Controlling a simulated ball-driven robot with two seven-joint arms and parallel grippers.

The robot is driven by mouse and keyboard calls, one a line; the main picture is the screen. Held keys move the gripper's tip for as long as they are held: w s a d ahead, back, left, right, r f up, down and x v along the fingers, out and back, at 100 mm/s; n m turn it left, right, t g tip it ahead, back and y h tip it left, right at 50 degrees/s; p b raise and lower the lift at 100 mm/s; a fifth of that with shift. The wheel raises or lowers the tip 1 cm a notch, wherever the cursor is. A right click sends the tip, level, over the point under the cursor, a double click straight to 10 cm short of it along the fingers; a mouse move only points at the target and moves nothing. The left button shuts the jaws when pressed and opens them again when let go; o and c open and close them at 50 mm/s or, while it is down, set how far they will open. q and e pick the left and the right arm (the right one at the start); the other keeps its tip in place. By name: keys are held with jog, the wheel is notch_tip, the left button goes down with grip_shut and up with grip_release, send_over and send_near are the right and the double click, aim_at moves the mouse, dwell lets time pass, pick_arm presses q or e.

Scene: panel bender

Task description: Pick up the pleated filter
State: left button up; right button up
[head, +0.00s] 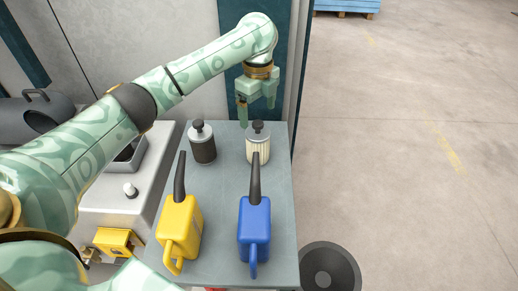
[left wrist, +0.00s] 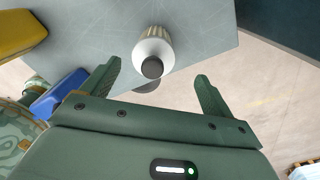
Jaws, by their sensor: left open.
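The pleated filter (head: 259,148) is a cream ribbed cylinder with a grey top and black knob, standing upright near the far right of the grey table. It also shows in the left wrist view (left wrist: 154,49), seen from above. My left gripper (head: 257,112) is open and empty above and just behind the filter. In the left wrist view its fingers (left wrist: 155,88) are apart, with the filter's black knob showing between and beyond them. My right gripper is not in view.
A dark filter (head: 203,148) of similar shape stands left of the pleated one. A yellow can (head: 180,230) and a blue can (head: 254,226) with dark spouts stand nearer on the table (head: 218,190). A round dark bin (head: 330,268) sits on the floor at right.

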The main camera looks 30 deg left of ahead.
aim_at(258, 132)
pick_arm(q)
jog(key=shift+f, duration=0.8)
jog(key=f+b, duration=0.2)
jog(key=f, duration=0.1)
jog(key=s+f+b, duration=0.1)
jog(key=shift+d+f, duration=0.25)
jog(key=shift+f, duration=0.4)
jog(key=shift+r, duration=0.2)
